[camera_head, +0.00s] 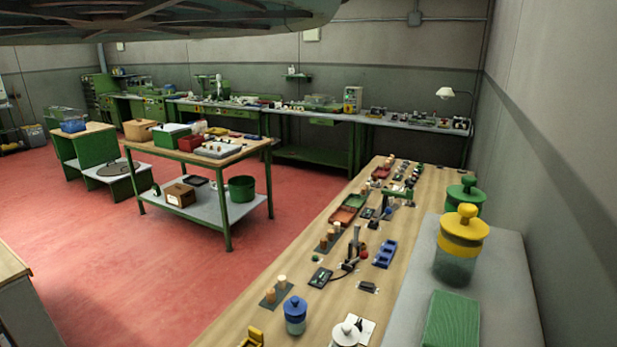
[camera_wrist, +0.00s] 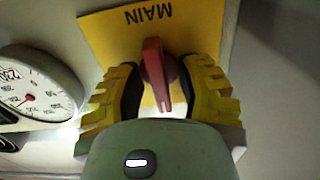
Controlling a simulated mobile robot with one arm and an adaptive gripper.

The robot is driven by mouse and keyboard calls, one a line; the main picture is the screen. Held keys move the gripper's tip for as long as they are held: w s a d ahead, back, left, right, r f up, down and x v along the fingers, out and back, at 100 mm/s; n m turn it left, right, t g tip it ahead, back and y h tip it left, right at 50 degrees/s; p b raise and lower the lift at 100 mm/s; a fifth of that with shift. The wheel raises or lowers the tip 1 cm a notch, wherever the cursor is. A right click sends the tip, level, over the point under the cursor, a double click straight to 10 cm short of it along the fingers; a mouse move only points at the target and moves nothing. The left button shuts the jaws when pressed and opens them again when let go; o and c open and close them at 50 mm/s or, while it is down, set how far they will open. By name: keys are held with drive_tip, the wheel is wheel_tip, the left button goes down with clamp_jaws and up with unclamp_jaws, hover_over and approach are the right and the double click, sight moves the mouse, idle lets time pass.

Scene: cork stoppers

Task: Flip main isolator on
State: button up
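In the wrist view a yellow plate (camera_wrist: 112,43) carries the word MAIN, shown upside down. A red rotary handle (camera_wrist: 153,62) sits on the plate, its white-marked end pointing down in the picture. My gripper (camera_wrist: 160,70) has its two ridged yellow fingers on either side of the handle, leaning inward. The fingertips are very close to the handle's sides. Whether both pads touch it is not clear. The handle's narrower lower end stands clear between the fingers. The head view shows neither the isolator nor my gripper.
A round white gauge (camera_wrist: 35,95) is close to the left finger in the wrist view. In the head view a long wooden bench (camera_head: 250,322) holds small parts and jars. A green-legged table (camera_head: 262,144) stands on open red floor (camera_head: 110,260).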

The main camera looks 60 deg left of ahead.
drive_tip(key=shift+o, duration=0.5)
wheel_tip(320, 180, up, 10)
idle(0.4)
idle(0.5)
